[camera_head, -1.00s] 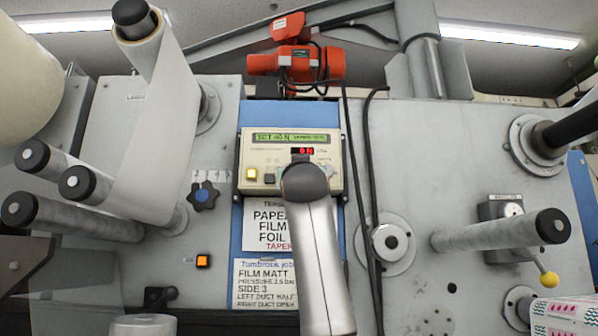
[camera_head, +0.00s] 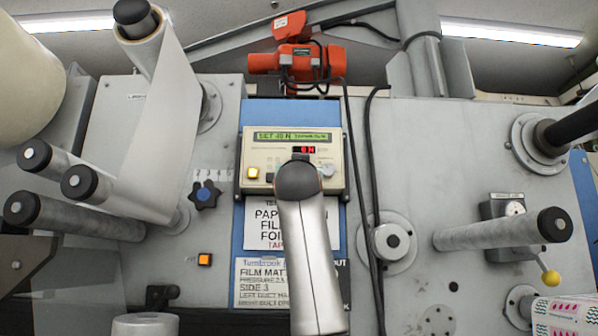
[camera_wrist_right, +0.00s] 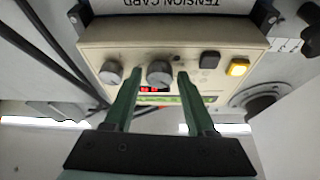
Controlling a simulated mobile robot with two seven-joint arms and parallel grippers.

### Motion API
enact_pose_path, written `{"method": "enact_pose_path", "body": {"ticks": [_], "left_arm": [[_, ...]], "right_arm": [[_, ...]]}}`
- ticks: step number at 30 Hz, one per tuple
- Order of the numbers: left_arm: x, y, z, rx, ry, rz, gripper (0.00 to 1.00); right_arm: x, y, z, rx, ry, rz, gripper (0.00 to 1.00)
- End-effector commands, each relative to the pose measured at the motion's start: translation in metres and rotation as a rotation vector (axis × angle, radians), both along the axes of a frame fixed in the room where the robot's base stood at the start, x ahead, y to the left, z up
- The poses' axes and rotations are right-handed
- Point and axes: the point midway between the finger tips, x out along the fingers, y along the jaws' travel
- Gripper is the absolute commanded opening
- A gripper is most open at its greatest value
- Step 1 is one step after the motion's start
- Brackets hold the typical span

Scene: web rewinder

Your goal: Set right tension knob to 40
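The cream tension controller (camera_head: 258,152) is on the blue panel in the head view, with a green display that seems to read "SET 40 N" and a red readout that seems to read 0 N. Two grey round knobs show in the inverted right wrist view. One knob (camera_wrist_right: 160,73) lies between the open fingertips of my right gripper (camera_wrist_right: 160,76), with gaps visible on both sides. The other knob (camera_wrist_right: 111,72) is outside the fingers; it also shows in the head view (camera_head: 327,170). My right arm hides the gripper in the head view. My left gripper is not in view.
A lit yellow button (camera_wrist_right: 237,68) and a dark button (camera_wrist_right: 209,60) are beside the knobs. Black cables (camera_head: 372,200) hang right of the controller.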

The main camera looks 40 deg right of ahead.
Motion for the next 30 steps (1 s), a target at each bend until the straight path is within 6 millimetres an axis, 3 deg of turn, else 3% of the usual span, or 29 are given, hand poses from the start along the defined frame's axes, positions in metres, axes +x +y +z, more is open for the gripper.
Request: {"method": "enact_pose_path", "body": {"ticks": [4,14,24,30], "left_arm": [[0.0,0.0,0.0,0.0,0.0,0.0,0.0],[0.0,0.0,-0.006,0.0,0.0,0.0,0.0],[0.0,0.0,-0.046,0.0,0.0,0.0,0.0],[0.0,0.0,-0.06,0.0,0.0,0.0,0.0]], "right_arm": [[0.0,0.0,0.0,-0.001,0.0,0.0,0.72],[-0.005,0.005,-0.004,-0.003,-0.002,-0.001,0.72],[-0.05,0.047,-0.033,-0.003,-0.005,0.002,0.72],[-0.074,0.069,-0.044,-0.002,-0.004,0.001,0.72]]}}
